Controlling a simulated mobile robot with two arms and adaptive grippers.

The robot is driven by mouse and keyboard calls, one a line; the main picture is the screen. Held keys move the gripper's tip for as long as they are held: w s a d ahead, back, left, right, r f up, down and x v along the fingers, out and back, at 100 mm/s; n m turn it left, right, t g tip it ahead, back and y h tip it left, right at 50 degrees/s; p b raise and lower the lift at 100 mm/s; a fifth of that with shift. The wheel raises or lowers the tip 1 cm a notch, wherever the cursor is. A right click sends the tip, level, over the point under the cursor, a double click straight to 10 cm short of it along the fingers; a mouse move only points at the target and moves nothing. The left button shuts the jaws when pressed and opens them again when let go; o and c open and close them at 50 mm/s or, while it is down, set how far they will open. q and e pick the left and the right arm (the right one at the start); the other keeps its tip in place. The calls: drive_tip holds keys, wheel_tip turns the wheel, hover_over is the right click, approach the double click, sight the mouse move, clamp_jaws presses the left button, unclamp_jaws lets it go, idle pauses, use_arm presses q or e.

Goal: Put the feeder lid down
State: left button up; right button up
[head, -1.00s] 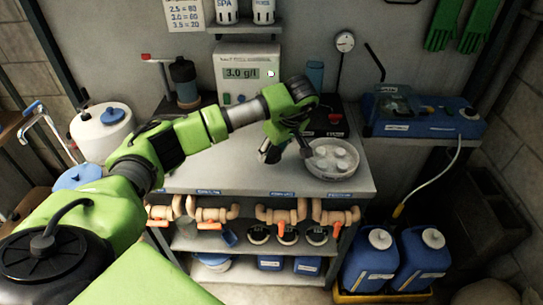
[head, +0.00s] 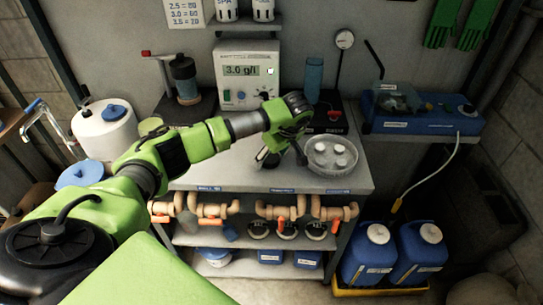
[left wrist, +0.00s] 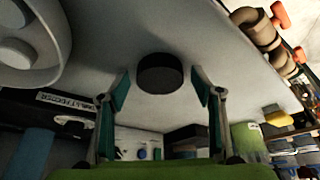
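A small black round disc, which I take to be the feeder lid (left wrist: 160,73), shows in the left wrist view on the grey bench top. It lies ahead of and between my fingertips, with a gap on each side. My left gripper (left wrist: 161,92) is open. In the head view the left gripper (head: 281,154) is low over the bench, just left of the clear dish, and a dark piece of the lid (head: 271,161) shows between its fingers. The gripper partly hides the lid there. My right gripper is not in view.
The clear dish (head: 347,170) with white tablets stands close right of the gripper. A meter (head: 247,72) and a blue bottle (head: 314,78) stand behind. Pipes with orange valves (head: 272,222) run below the front edge. Bare bench (head: 215,175) lies to the left.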

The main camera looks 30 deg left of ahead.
use_arm(q)
drive_tip(key=shift+r, duration=0.2)
drive_tip(key=shift+d+r, duration=0.1)
drive_tip(key=shift+r, duration=0.1)
drive_tip(key=b+v, duration=0.3)
drive_tip(key=v, duration=0.8)
drive_tip(key=shift+r, duration=0.25)
drive_tip(key=shift+d+f, duration=0.1)
drive_tip(key=shift+d, duration=0.1)
